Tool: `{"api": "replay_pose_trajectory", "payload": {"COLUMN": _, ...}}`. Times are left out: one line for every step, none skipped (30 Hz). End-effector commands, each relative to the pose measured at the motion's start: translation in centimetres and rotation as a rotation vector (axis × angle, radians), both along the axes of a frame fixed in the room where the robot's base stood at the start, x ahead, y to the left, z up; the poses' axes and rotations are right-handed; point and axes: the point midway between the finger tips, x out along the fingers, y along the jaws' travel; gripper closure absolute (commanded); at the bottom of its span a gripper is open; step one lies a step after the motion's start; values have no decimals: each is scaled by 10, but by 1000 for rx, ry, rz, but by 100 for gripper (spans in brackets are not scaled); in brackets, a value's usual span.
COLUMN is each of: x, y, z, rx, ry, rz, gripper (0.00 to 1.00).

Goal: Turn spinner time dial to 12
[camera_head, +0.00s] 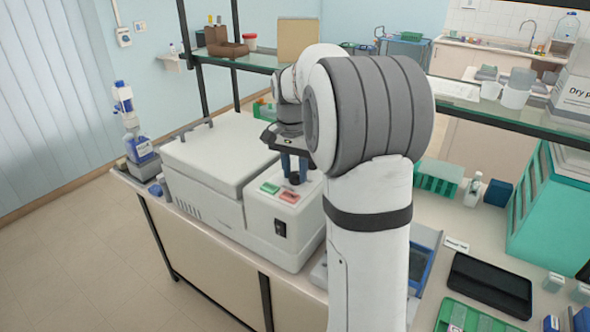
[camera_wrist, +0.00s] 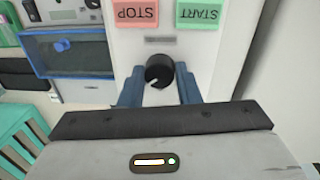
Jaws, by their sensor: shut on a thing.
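The spinner (camera_head: 228,165) is a white benchtop machine with a closed lid. Its green START button (camera_wrist: 199,14) and red STOP button (camera_wrist: 135,14) appear upside down in the wrist view. The time dial (camera_wrist: 159,70) is a round black knob, with a pale pointer mark towards its lower left in that view. My gripper (camera_wrist: 159,90) is shut on the dial, with one blue finger on each side. In the head view my gripper (camera_head: 294,167) reaches down onto the control panel, and only a little of the dial shows. I cannot read any dial numbers.
A shelf (camera_head: 238,61) runs above the back of the bench. A reagent bottle (camera_head: 138,147) stands left of the spinner. A black tray (camera_head: 488,285) and a green rack (camera_head: 462,317) lie to the right. A blue-framed device (camera_wrist: 70,56) is beside the panel.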

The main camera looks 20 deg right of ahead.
Motion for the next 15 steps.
{"api": "replay_pose_trajectory", "payload": {"x": 0, "y": 0, "z": 1, "rx": -1, "ry": -2, "rz": -2, "gripper": 93}}
{"api": "replay_pose_trajectory", "payload": {"x": 0, "y": -1, "z": 1, "rx": -1, "ry": -2, "rz": -3, "gripper": 93}}
{"api": "replay_pose_trajectory", "payload": {"x": 0, "y": -1, "z": 1, "rx": -1, "ry": -2, "rz": -3, "gripper": 93}}
{"api": "replay_pose_trajectory", "payload": {"x": 0, "y": -1, "z": 1, "rx": -1, "ry": -2, "rz": -3, "gripper": 93}}
{"api": "replay_pose_trajectory", "payload": {"x": 0, "y": -1, "z": 1, "rx": -1, "ry": -2, "rz": -3, "gripper": 93}}
{"api": "replay_pose_trajectory", "payload": {"x": 0, "y": -1, "z": 1, "rx": -1, "ry": -2, "rz": -3, "gripper": 93}}
{"api": "replay_pose_trajectory", "payload": {"x": 0, "y": -1, "z": 1, "rx": -1, "ry": -2, "rz": -2, "gripper": 93}}
{"api": "replay_pose_trajectory", "payload": {"x": 0, "y": -1, "z": 1, "rx": -1, "ry": -2, "rz": -2, "gripper": 93}}
{"api": "replay_pose_trajectory", "payload": {"x": 0, "y": -1, "z": 1, "rx": -1, "ry": -2, "rz": -2, "gripper": 68}}
{"api": "replay_pose_trajectory", "payload": {"x": 0, "y": -1, "z": 1, "rx": -1, "ry": -2, "rz": -2, "gripper": 65}}
{"api": "replay_pose_trajectory", "payload": {"x": 0, "y": -1, "z": 1, "rx": 0, "ry": -1, "rz": -2, "gripper": 63}}
{"api": "replay_pose_trajectory", "payload": {"x": 0, "y": -1, "z": 1, "rx": 0, "ry": -1, "rz": -2, "gripper": 60}}
{"api": "replay_pose_trajectory", "payload": {"x": 0, "y": -1, "z": 1, "rx": 0, "ry": -1, "rz": -2, "gripper": 57}}
{"api": "replay_pose_trajectory", "payload": {"x": 0, "y": -1, "z": 1, "rx": 0, "ry": -1, "rz": -2, "gripper": 55}}
{"api": "replay_pose_trajectory", "payload": {"x": 0, "y": -1, "z": 1, "rx": 0, "ry": -1, "rz": -1, "gripper": 51}}
